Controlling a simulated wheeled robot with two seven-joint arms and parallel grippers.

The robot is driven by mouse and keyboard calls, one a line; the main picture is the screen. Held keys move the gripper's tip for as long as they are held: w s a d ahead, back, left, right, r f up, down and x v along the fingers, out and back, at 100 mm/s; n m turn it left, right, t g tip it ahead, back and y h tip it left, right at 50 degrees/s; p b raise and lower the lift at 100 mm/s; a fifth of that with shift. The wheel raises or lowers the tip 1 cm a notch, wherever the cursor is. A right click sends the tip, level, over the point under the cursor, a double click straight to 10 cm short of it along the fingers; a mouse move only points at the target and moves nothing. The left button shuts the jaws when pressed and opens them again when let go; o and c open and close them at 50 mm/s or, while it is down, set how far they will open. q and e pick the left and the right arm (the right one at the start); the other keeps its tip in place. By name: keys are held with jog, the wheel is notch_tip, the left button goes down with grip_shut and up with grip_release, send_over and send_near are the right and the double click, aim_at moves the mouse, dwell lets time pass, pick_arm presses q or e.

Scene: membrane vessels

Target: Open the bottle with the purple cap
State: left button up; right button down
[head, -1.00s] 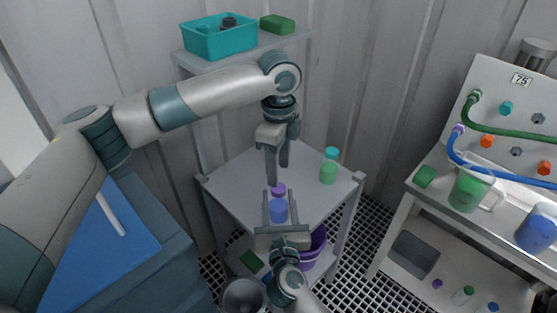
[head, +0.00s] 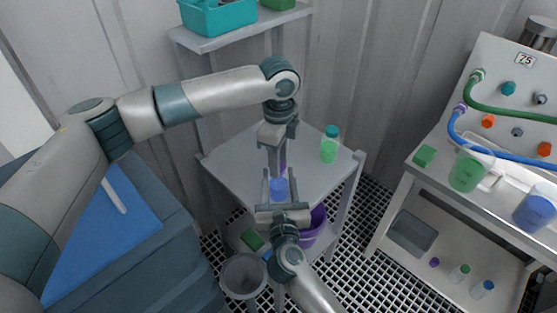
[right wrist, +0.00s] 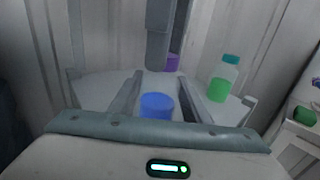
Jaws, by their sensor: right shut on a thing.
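The bottle with blue contents (head: 278,189) stands upright near the front of the small grey table. Its purple cap (head: 283,168) is partly hidden by my left gripper (head: 277,171), which points down from above. In the right wrist view the purple cap (right wrist: 173,62) shows behind a left finger, and the blue contents (right wrist: 156,106) show between my right fingers. My right gripper (right wrist: 161,78) is shut on the bottle from the front. I cannot tell whether the left fingers are closed on the cap.
A green bottle with a teal cap (head: 330,145) stands at the table's back right. A purple bucket (head: 314,226) is below the table (head: 225,165). A teal bin (head: 218,17) is on the shelf above. A bench with hoses and vessels (head: 410,165) stands at the right.

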pick_arm(q)
jog(key=shift+c, duration=1.1)
jog(key=n, duration=0.9)
jog(key=shift+n, duration=0.3)
jog(key=shift+r, duration=0.3)
jog(key=shift+r, duration=0.75)
jog(key=shift+r, duration=0.15)
jog(key=shift+r, duration=1.95)
